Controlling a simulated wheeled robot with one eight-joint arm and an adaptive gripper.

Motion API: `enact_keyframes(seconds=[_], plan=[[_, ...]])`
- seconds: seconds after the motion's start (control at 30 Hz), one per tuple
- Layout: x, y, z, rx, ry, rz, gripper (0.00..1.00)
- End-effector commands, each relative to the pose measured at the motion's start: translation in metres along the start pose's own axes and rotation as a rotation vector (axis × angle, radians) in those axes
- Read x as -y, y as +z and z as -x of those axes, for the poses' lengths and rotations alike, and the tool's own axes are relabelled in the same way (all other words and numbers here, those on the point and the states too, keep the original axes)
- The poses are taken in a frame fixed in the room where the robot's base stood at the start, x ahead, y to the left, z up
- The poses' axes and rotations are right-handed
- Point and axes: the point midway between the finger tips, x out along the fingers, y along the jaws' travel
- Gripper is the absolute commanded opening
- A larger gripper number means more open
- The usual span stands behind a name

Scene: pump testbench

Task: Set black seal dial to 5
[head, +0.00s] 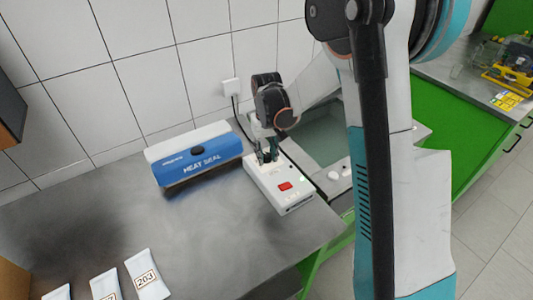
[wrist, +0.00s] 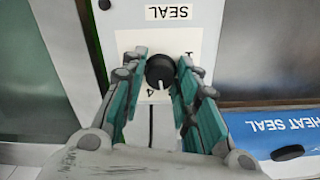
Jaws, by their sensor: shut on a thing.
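The black seal dial (wrist: 159,71) sits on a white plate below a SEAL label (wrist: 168,12) in the wrist view. A digit 4 shows just below the dial, and a small light mark shows on the dial's lower edge. Other digits are mostly hidden by the fingers. My gripper (wrist: 158,78) has its green-padded fingers on both sides of the dial and is shut on it. In the head view, my gripper (head: 267,153) reaches down to the far end of the white control box (head: 268,187), and the dial is hidden there.
A blue and white heat sealer (head: 200,160) stands left of the control box. A red switch (head: 285,186) is on the box's near end. White numbered pouches (head: 147,275) lie at the front left. A sink basin (head: 325,135) is at the right. The middle of the metal table is clear.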

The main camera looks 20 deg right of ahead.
Motion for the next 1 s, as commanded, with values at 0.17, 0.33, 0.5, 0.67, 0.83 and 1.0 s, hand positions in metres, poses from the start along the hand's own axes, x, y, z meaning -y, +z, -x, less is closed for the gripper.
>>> enact_keyframes(seconds=[0.17, 0.33, 0.5, 0.67, 0.83, 1.0], plan=[[0.0001, -0.0003, -0.0002, -0.001, 0.0, -0.165, 0.05], [0.0001, -0.0003, -0.0001, -0.001, 0.0, -0.327, 0.05], [0.0, -0.0004, -0.0001, -0.001, 0.0, -0.489, 0.05], [0.0001, -0.0004, -0.0001, -0.001, 0.0, -0.64, 0.05], [0.0, -0.0004, -0.0001, -0.001, 0.0, -0.802, 0.05], [0.0001, -0.0004, -0.0002, -0.001, 0.0, -0.956, 0.05]])
